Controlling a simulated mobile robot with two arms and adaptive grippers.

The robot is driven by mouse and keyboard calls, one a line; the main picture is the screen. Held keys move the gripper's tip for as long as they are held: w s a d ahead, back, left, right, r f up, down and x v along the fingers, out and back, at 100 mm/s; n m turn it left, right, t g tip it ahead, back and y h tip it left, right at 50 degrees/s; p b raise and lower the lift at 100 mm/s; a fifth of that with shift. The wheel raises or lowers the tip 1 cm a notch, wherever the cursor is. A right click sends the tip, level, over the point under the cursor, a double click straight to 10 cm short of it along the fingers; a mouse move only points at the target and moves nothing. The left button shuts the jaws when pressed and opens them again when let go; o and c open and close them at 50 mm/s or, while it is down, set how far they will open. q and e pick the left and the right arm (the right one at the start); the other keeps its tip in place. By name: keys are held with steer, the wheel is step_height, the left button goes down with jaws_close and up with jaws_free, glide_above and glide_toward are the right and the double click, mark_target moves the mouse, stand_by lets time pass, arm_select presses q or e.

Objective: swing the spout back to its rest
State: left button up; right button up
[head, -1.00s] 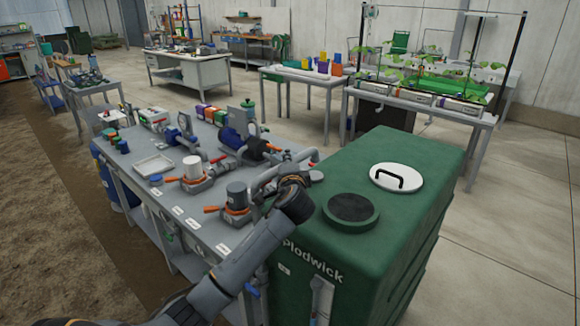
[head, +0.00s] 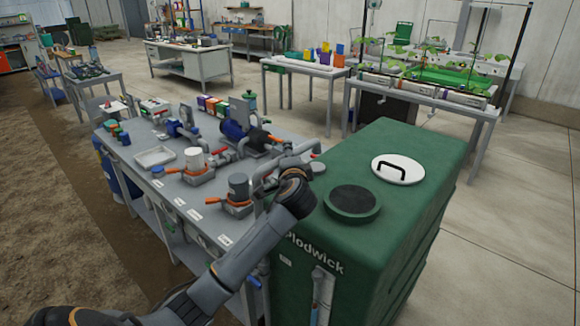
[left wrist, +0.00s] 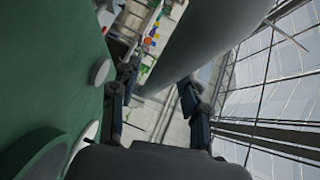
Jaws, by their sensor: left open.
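The spout appears to be the grey bent pipe (head: 263,172) at the right end of the bench, beside the green tank (head: 415,180). My left arm comes in from the lower left, and its wrist is in front of part of that pipe. A thick grey tube (left wrist: 205,40), probably the spout, crosses beyond and between the fingers. I cannot tell whether they touch it. My right gripper is not in view.
The tank top carries a dark round lid (head: 352,201) and a white lid with a black handle (head: 398,168). Valves with orange handles, a pump (head: 236,131) and a white tray (head: 155,157) crowd the bench. Floor is clear right of the tank.

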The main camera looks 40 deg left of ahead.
arm_select(q)
steer(key=v, duration=1)
steer(key=shift+s, duration=0.25)
